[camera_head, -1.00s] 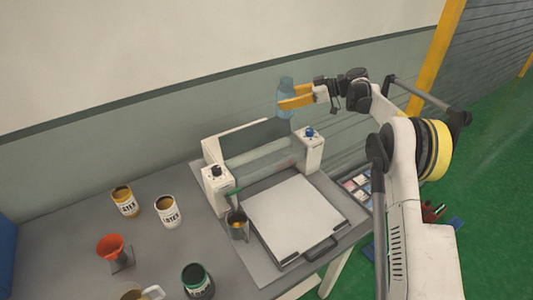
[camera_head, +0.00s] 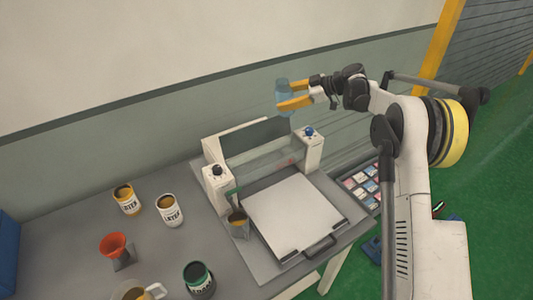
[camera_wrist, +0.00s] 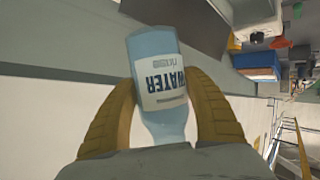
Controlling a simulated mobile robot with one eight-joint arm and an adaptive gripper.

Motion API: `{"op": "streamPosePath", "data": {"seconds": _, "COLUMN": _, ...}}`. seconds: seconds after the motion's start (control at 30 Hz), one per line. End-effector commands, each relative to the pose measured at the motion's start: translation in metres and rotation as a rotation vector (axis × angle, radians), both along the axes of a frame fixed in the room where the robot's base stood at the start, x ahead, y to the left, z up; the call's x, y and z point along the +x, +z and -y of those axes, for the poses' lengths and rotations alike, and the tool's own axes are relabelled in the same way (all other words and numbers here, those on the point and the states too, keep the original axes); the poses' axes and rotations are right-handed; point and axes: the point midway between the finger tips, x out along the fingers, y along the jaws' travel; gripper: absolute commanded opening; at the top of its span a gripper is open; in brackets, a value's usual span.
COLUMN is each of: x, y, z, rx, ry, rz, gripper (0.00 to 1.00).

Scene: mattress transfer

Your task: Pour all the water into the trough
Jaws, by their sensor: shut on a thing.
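A pale blue bottle labelled WATER (camera_wrist: 160,55) is between the yellow fingers of my gripper (camera_wrist: 163,125), which is shut on it. In the head view the bottle (camera_head: 283,92) is held up in the air by my gripper (camera_head: 296,94), above the back of the machine and in front of the wall. It looks roughly upright there. The machine (camera_head: 258,160) stands on the grey table with a roller section between two white end posts and a flat white bed (camera_head: 294,216) in front. I cannot clearly make out the trough or the water level.
Several paint cans, such as one can (camera_head: 169,211) and a dark green can (camera_head: 198,280), stand on the table (camera_head: 60,250). A red funnel (camera_head: 115,244) and a small cup (camera_head: 238,224) stand there too. A tray of colored squares (camera_head: 362,187) lies right of the machine.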

Motion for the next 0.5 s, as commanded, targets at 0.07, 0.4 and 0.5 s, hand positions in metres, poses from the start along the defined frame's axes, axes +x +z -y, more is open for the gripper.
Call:
{"op": "streamPosePath", "data": {"seconds": 0.07, "x": -0.001, "y": 0.003, "z": -0.002, "rx": -0.02, "ry": 0.0, "rz": 0.032, "gripper": 0.15}}
{"op": "streamPosePath", "data": {"seconds": 0.4, "x": -0.006, "y": -0.013, "z": -0.005, "rx": -0.115, "ry": -0.001, "rz": 0.172, "gripper": 0.15}}
{"op": "streamPosePath", "data": {"seconds": 0.5, "x": -0.008, "y": -0.012, "z": -0.006, "rx": -0.141, "ry": 0.0, "rz": 0.215, "gripper": 0.15}}
